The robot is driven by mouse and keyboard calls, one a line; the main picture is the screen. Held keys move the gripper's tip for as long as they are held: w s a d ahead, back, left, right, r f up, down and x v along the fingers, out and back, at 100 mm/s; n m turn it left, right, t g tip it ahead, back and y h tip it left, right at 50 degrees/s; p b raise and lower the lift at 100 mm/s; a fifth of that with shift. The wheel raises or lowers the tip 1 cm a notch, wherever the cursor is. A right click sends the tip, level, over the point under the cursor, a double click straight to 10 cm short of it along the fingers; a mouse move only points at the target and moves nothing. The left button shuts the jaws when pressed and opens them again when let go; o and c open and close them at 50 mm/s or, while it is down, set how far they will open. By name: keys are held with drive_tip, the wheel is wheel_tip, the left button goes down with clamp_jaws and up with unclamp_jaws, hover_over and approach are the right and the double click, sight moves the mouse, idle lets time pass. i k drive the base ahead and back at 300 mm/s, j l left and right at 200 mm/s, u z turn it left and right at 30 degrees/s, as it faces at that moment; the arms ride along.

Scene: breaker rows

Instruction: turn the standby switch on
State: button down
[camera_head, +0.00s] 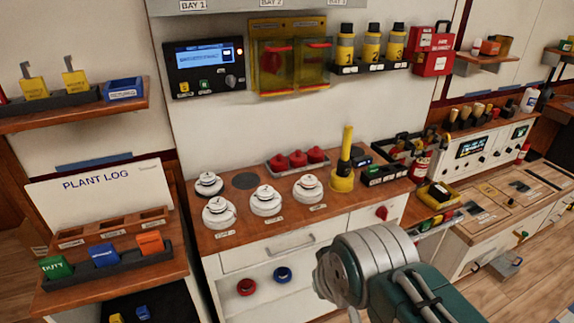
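I cannot make out any label that marks the standby switch. A dark control panel (206,68) with a lit blue screen hangs on the wall at upper left of centre. It has a dark round knob (231,80) at its right and small green and yellow labelled parts below the screen. Beside it, yellow see-through covers (311,64) stand in front of red parts on a yellow board. A red knob (382,213) sits on the white cabinet front. My arm's grey and teal links reach in from the bottom right; my gripper does not show.
White round detectors (265,199) and red domed parts (297,159) stand on the wooden counter (245,226). A yellow upright tool (344,172) stands at its right. Yellow bottles (370,45) line a shelf above. The Plant Log board (103,196) is at left.

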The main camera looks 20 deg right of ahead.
sight(381, 213)
drive_tip(key=k+l+z, duration=0.15)
drive_tip(key=k+l, duration=0.2)
drive_tip(key=k, duration=0.25)
drive_tip(key=k+l+z, duration=0.15)
drive_tip(key=k+l, duration=0.3)
drive_tip(key=k, duration=0.15)
